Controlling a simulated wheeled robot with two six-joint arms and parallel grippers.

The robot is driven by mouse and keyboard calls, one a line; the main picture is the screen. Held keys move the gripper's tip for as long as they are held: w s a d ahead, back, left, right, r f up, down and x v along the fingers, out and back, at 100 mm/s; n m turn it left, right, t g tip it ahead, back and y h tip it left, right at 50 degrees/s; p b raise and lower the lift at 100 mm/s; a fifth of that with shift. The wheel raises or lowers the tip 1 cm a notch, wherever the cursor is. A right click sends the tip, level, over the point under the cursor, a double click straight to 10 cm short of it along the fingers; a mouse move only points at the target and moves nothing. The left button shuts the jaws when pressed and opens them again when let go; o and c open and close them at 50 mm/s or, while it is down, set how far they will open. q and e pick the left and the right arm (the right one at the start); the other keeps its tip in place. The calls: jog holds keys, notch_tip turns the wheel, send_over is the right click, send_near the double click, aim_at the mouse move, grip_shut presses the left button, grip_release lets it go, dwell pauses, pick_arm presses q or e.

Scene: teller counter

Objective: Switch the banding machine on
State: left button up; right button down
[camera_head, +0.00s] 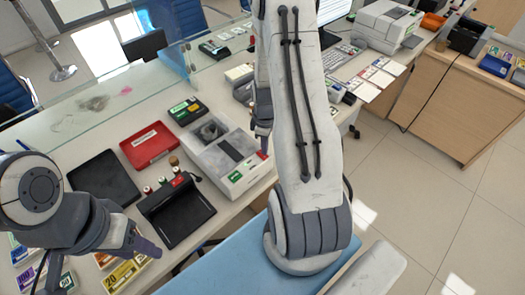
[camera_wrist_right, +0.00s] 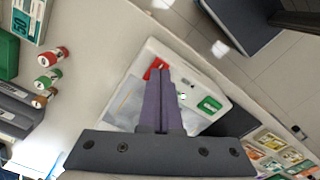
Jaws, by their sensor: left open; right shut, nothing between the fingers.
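The banding machine, as I take it, is the white box (camera_head: 196,150) with a dark slot on top and a green label on its front, mid-counter in the head view. It also shows in the right wrist view (camera_wrist_right: 192,77). A small red switch (camera_wrist_right: 155,67) sits near its edge; a bit of red (camera_head: 262,154) shows in the head view. My right gripper (camera_head: 263,143) is shut and empty, its purple fingertips (camera_wrist_right: 160,74) right by the switch. I cannot tell whether they touch it. My left gripper (camera_head: 146,244) is open and empty at lower left.
A black tray device (camera_head: 178,212), a red box (camera_head: 150,146) and a dark flat pad (camera_head: 104,178) lie left of the machine. A glass screen (camera_head: 90,90) runs behind. Banknote bundles (camera_head: 127,272) lie by my left gripper.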

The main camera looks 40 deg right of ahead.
aim_at(264, 157)
notch_tip(264, 157, up, 5)
jog(key=p, duration=0.3)
jog(key=shift+p, duration=0.35)
jog(key=a+r+b, duration=0.1)
jog(key=a+r, duration=0.4)
jog(key=a, duration=0.4)
jog(key=a+r+b, duration=0.2)
jog(key=a+r, duration=0.2)
jog(key=a, duration=0.6)
jog(key=s+a+r+b, duration=0.1)
jog(key=s+a+r, duration=0.2)
jog(key=s+a, duration=0.3)
jog(key=s+a+r+y+b, duration=0.1)
jog(key=s+a+r, duration=0.2)
jog(key=s+a, duration=0.3)
jog(key=s, duration=0.4)
jog(key=shift+s+r, duration=0.2)
jog(key=shift+r, duration=0.1)
